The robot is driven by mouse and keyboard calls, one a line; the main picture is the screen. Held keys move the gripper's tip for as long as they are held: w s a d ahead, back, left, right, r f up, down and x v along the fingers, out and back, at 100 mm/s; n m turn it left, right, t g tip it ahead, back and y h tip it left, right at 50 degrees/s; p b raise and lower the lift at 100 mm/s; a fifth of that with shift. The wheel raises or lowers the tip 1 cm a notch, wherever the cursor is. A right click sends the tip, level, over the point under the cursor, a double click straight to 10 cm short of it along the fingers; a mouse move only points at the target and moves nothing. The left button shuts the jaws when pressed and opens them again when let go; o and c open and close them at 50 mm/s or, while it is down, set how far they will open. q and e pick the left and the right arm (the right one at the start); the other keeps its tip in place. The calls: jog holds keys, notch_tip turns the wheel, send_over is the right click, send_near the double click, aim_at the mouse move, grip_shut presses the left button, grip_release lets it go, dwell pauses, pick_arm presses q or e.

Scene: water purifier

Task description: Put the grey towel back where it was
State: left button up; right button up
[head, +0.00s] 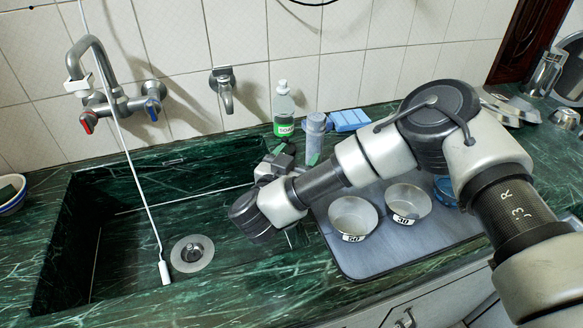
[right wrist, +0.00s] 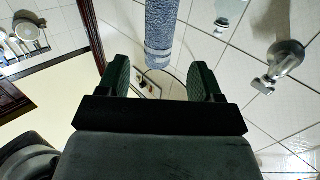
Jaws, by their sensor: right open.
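A grey-blue, rough-textured roll that looks like the grey towel (head: 315,128) stands upright on the counter near the wall, right of the soap bottle. In the right wrist view the roll (right wrist: 160,32) shows between and beyond my fingertips, with its end free. My right gripper (head: 294,152) is just in front of the roll's lower part in the head view, partly hidden by my own arm. In the right wrist view the gripper (right wrist: 161,75) has its green fingers wide apart, with nothing gripped. My left gripper is not in view.
A green soap bottle (head: 284,112) stands left of the roll, and a light blue folded item (head: 348,120) lies to its right. Two numbered bowls (head: 353,217) (head: 408,203) sit on a grey tray (head: 366,264). A dark green sink (head: 75,245) lies left, beneath a tap (head: 95,62).

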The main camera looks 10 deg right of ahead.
jog(key=v, duration=0.3)
jog(key=shift+s+a+p, duration=0.1)
jog(key=shift+s+p, duration=0.1)
jog(key=shift+p, duration=0.1)
dwell(0.3)
